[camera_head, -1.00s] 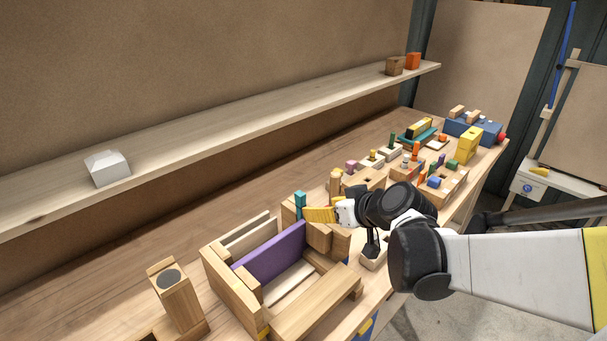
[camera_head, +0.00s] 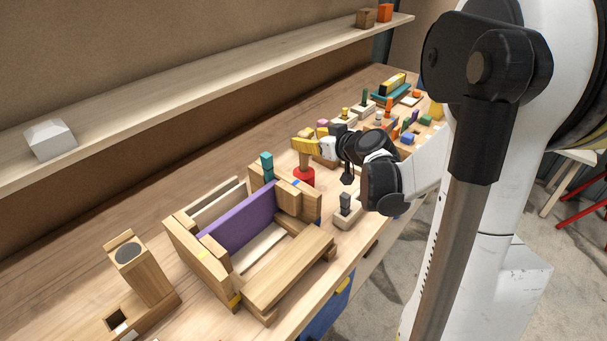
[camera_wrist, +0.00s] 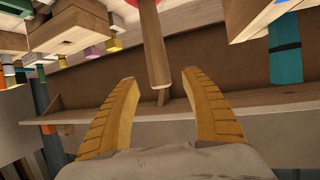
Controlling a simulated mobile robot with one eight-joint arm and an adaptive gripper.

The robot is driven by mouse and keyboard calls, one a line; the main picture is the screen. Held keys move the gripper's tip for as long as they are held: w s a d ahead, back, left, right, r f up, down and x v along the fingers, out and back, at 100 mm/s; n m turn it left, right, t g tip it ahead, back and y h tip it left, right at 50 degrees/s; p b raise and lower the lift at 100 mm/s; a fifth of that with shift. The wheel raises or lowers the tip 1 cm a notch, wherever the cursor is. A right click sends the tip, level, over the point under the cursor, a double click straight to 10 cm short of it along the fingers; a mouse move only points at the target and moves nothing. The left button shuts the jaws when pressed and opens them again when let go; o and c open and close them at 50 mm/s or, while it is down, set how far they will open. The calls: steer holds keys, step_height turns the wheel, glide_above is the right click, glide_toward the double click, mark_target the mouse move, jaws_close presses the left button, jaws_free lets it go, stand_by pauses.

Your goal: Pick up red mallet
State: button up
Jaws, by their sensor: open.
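The red mallet stands head down on the bench, its red head (camera_head: 304,178) at the bottom and its wooden handle (camera_head: 305,160) pointing up. My gripper (camera_head: 299,144) is at the top of the handle, with its yellow fingers partly hiding it. In the wrist view the picture is inverted: the handle (camera_wrist: 153,45) comes down from the red head (camera_wrist: 138,3) at the top edge. My gripper (camera_wrist: 159,76) is open there, and the handle's free end shows between the two fingertips, with gaps on both sides.
A wooden construction with a purple panel (camera_head: 240,222) and a teal piece (camera_head: 267,165) stand left of the mallet. A small block with a grey peg (camera_head: 346,210) is at the right. Several coloured toys lie behind. A shelf (camera_head: 200,95) runs above the bench.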

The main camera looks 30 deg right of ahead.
steer(key=x, duration=0.3)
steer(key=shift+b, duration=0.35)
steer(key=shift+c, duration=0.9)
jaws_close()
